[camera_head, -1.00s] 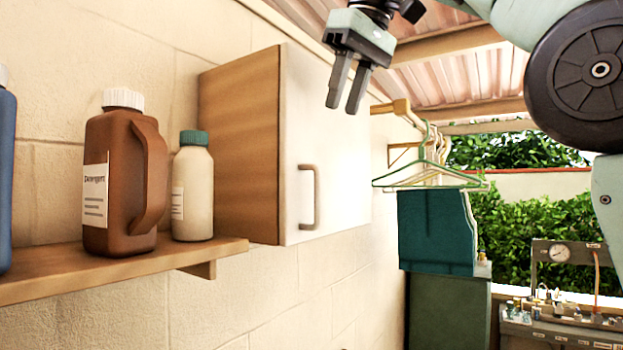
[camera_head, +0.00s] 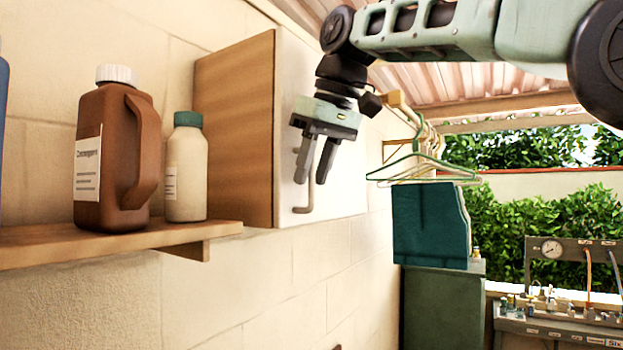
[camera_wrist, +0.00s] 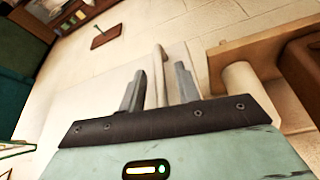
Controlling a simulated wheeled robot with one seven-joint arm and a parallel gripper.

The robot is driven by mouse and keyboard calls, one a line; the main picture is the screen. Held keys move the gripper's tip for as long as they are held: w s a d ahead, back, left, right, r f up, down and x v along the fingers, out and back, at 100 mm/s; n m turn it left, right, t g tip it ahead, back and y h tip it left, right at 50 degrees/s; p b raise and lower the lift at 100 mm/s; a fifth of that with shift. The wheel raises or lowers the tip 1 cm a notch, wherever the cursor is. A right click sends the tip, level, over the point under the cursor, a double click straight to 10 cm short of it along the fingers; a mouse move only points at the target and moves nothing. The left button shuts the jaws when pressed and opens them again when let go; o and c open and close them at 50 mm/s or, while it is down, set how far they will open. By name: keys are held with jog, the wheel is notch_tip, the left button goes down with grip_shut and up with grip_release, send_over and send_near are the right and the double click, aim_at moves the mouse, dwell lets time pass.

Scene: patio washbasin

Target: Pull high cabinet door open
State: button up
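The high cabinet has a wooden side (camera_head: 235,130) and a white front door (camera_head: 290,75); the door looks closed. In the wrist view, the handle (camera_wrist: 159,75) appears between the two fingers of my gripper (camera_wrist: 160,80). I cannot tell whether either finger touches it.
A wooden shelf (camera_head: 120,244) left of the cabinet holds a brown jug (camera_head: 105,160) and a cream bottle (camera_head: 186,175) with a green cap. Hangers (camera_head: 425,165) and a teal cloth (camera_head: 430,225) hang to the right. The space below the cabinet looks clear.

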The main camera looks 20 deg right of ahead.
jog(key=shift+x, duration=0.8)
grip_shut()
